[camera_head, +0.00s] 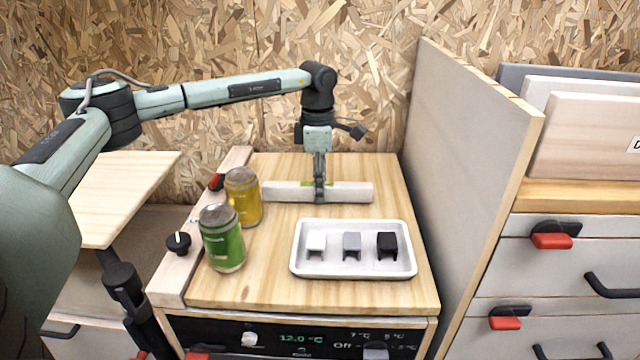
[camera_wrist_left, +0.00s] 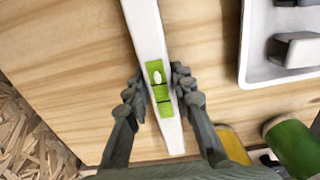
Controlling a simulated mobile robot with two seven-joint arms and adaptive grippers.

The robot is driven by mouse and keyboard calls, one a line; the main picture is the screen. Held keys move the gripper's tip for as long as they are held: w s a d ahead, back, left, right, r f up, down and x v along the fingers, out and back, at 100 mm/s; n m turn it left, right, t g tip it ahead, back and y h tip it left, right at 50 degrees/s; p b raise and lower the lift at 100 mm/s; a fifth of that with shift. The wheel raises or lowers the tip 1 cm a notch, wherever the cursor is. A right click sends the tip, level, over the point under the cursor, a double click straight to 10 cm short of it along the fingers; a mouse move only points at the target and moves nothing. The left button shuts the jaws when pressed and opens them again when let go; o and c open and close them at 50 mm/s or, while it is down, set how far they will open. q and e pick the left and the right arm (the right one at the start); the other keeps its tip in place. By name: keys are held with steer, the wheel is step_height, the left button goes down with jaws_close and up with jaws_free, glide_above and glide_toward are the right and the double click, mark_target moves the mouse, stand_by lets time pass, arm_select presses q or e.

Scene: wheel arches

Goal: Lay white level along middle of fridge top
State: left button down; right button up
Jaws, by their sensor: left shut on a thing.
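The white level (camera_head: 345,192) has a green vial section at its middle. It lies left to right across the back half of the wooden fridge top (camera_head: 270,290), apparently resting on it. My left gripper (camera_head: 319,190) points down and is shut on the level near its middle. In the left wrist view, the fingers (camera_wrist_left: 158,95) stand on both sides of the level (camera_wrist_left: 146,30), at its green vial. My right gripper is not in view.
A yellow can (camera_head: 243,198) stands close by the level's left end, with a green can (camera_head: 222,238) nearer the front. A white tray (camera_head: 355,272) with several small clips lies in front of the level. A tall panel (camera_head: 470,150) bounds the right side; a chipboard wall stands behind.

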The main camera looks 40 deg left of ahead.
arm_select(q)
steer(key=c, duration=1.2)
jaws_free()
step_height(320, 180, up, 12)
steer(key=shift+s+a, duration=0.1)
